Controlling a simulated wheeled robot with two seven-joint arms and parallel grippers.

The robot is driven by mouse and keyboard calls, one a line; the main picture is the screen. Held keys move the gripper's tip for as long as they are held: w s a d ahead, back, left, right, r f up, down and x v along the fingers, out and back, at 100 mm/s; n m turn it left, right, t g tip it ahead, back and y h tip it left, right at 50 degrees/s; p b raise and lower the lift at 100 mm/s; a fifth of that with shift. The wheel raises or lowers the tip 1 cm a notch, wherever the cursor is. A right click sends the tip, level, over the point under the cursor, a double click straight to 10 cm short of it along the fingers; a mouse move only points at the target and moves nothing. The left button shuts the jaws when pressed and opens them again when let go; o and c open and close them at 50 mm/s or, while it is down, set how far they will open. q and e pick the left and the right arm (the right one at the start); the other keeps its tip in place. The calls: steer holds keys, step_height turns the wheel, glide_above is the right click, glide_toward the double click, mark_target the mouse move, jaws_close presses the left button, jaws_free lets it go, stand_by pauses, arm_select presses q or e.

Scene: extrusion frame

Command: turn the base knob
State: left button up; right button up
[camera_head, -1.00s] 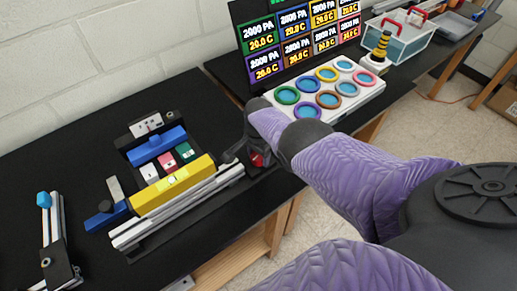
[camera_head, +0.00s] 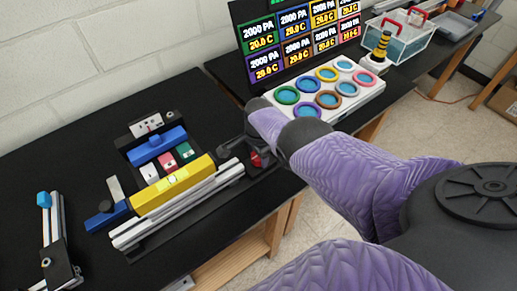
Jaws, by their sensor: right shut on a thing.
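An extrusion frame assembly lies on the black table, with silver rails (camera_head: 180,206), a yellow bar (camera_head: 172,187) and a blue bar (camera_head: 157,148). A dark knob (camera_head: 226,151) sits at the right end of the rails. My right gripper (camera_head: 240,147) is at that end, its jaws shut at the knob; the contact is small and partly hidden by the hand. A small red part (camera_head: 256,159) shows beside the gripper. My left gripper is out of view.
A smaller rail with a blue cap (camera_head: 44,199) stands at the left. A white tray of coloured rings (camera_head: 325,88) and a display panel (camera_head: 296,37) are at the back. A clear box with red handles (camera_head: 398,40) stands further right.

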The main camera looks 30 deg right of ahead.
steer(key=o, duration=1.3)
step_height(320, 180, up, 10)
steer(key=p, duration=0.9)
